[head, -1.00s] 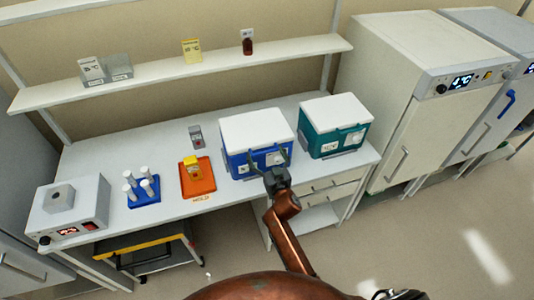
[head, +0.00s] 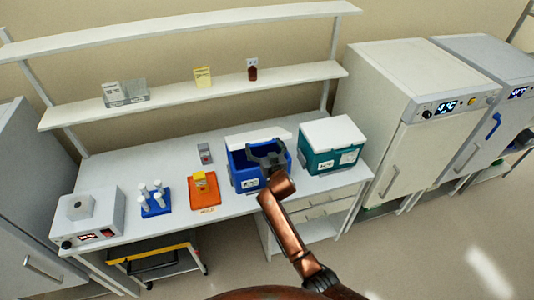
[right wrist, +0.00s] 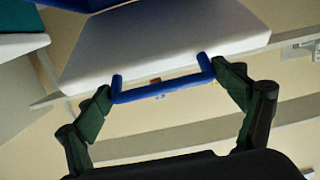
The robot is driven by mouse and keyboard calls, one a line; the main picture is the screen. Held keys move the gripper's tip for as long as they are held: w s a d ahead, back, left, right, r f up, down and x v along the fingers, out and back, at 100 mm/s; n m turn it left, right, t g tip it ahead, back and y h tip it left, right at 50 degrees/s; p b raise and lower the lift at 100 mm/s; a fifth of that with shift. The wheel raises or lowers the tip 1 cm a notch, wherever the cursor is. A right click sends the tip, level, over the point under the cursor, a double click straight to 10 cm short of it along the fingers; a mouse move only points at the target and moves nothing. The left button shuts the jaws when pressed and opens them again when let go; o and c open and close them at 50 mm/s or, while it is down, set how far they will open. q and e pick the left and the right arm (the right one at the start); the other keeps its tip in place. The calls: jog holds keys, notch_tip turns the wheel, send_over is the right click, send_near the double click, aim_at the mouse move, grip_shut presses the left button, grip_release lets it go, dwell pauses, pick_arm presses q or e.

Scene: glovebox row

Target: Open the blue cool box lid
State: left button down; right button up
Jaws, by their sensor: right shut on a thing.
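The blue cool box (head: 240,182) stands on the bench near its front right part. Its white lid (head: 245,140) is raised and swung toward the back, and the dark blue inside of the box shows. My right gripper (head: 267,152) is above the box opening, at the lid's front side. In the right wrist view, a blue handle (right wrist: 160,89) on the white lid (right wrist: 165,42) lies between my two fingers, and they are shut on it. My gripper hides part of the opening and lid in the head view. My left gripper is not in view.
A teal cool box (head: 325,160) with a shut white lid stands close on the right. An orange tray (head: 206,199), a blue rack of white tubes (head: 155,209) and a white device (head: 90,219) are to the left. A shelf (head: 180,101) runs behind and above.

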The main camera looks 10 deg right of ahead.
jog(key=shift+w+r, duration=0.65)
jog(key=shift+r, duration=0.3)
jog(key=shift+w+r, duration=0.65)
jog(key=shift+r, duration=0.3)
jog(key=shift+a, duration=0.1)
jog(key=o, duration=1.5)
jog(key=shift+f, duration=0.1)
jog(key=shift+s, duration=0.1)
jog(key=shift+f, duration=0.1)
jog(key=s, duration=0.4)
jog(key=s+d+r, duration=0.1)
jog(key=s, duration=0.6)
jog(key=shift+s+d+r, duration=0.2)
jog(key=shift+s+r, duration=0.15)
jog(key=shift+s, duration=0.05)
